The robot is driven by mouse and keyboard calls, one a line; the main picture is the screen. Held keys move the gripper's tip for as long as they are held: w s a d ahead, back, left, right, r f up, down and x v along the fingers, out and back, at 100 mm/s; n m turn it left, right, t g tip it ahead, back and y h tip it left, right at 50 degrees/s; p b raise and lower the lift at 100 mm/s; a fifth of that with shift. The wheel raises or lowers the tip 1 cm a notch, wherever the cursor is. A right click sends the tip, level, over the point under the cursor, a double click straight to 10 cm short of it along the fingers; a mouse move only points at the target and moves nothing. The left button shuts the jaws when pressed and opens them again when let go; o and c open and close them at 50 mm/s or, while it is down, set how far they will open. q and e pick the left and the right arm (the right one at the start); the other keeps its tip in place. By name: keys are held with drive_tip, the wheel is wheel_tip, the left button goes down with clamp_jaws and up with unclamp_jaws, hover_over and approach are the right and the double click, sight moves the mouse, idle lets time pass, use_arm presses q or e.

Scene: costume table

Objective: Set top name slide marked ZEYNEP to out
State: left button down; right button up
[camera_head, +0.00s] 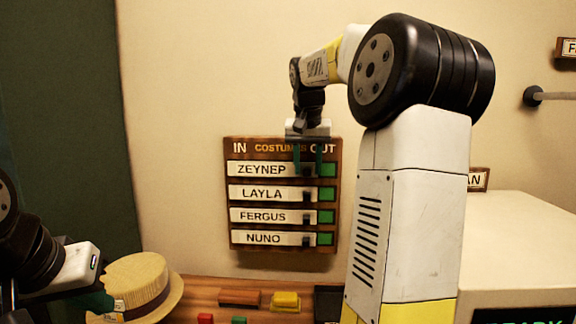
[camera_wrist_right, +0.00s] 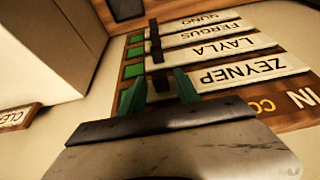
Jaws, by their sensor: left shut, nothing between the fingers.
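The wooden sign board (camera_head: 334,200) hangs on the wall, with IN at its left and OUT at its right. The top slide, ZEYNEP (camera_head: 262,170), sits at the left, with green showing at its right end. Its dark knob is near the plate's right end. My right gripper (camera_head: 307,160) reaches down from above, its teal fingers apart, one on each side of that knob. In the right wrist view the fingers (camera_wrist_right: 158,92) show a gap with the dark knob between; contact cannot be told. My left gripper (camera_head: 100,302) is shut and empty at the lower left, by the straw hat.
Slides LAYLA (camera_head: 262,193), FERGUS (camera_head: 262,216) and NUNO (camera_head: 262,239) lie below, also at the left with green showing. A straw hat (camera_head: 150,280) and small coloured blocks lie on the wooden table (camera_head: 200,290). A rail (camera_head: 555,96) is at the right.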

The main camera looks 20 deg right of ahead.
clamp_jaws()
idle(1.2)
